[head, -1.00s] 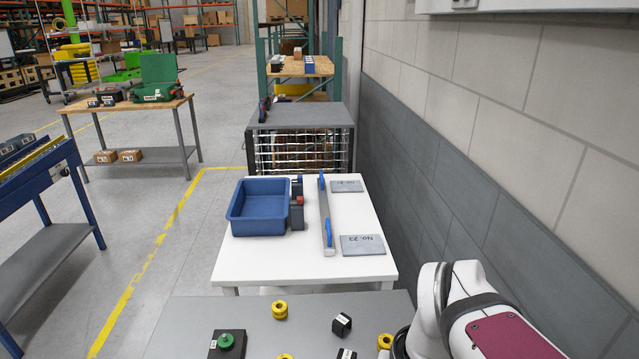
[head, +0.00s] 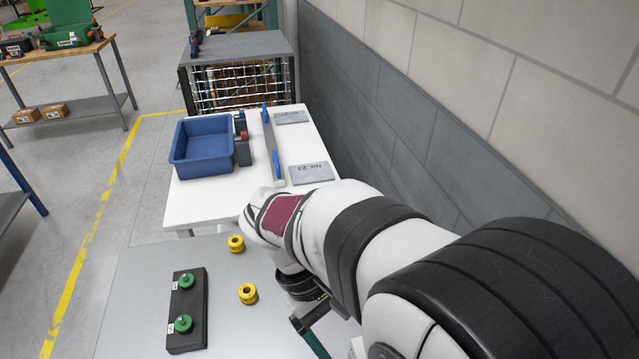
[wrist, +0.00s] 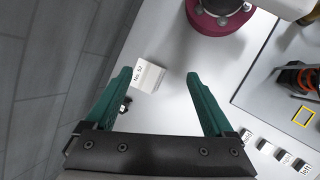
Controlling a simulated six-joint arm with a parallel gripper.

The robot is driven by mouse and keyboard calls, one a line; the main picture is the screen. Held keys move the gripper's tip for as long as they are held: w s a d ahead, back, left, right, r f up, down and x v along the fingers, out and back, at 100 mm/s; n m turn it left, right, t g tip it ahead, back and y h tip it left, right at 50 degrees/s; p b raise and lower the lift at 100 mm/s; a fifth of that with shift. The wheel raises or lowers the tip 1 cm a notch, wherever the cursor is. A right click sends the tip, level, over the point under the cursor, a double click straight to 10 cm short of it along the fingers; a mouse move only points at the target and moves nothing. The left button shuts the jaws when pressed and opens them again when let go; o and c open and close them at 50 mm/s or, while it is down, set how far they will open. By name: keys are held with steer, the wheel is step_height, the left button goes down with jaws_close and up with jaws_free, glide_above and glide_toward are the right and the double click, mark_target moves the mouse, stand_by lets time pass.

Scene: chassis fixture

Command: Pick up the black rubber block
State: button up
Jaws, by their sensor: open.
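My gripper (wrist: 158,76) is open in the wrist view, its two teal fingers apart with nothing gripped between them. In the head view only part of a teal finger (head: 313,342) shows below my arm. No black rubber block is clearly seen in the head view, where my arm covers the right of the near table.
A black base with two green knobs (head: 188,308) and yellow rings (head: 247,293) are on the grey table (head: 130,300). Behind stands a white table with a blue bin (head: 202,148), a long bar (head: 272,145) and plates (head: 311,173). A wall borders the right.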

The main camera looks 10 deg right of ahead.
steer(key=w+a+f+n+t+h, duration=0.1)
steer(key=w+f+n+h, duration=0.2)
steer(key=w+f+n, duration=0.1)
steer(key=w+a+f+n+t+h, duration=0.1)
steer(key=w+a+f+n+h, duration=0.1)
steer(key=w+f+n, duration=0.3)
steer(key=w+a+f+n+t+h, duration=0.1)
steer(key=w+f+n+h, duration=0.3)
steer(key=w+n, duration=0.1)
steer(key=shift+w+a+f+t, duration=0.15)
steer(key=shift+w+t, duration=0.15)
steer(key=shift+w, duration=0.05)
steer(key=x, duration=1.5)
steer(key=shift+s+r, duration=0.2)
steer(key=shift+s, duration=0.05)
steer(key=shift+d+f, duration=0.15)
steer(key=shift+d, duration=0.3)
jaws_close()
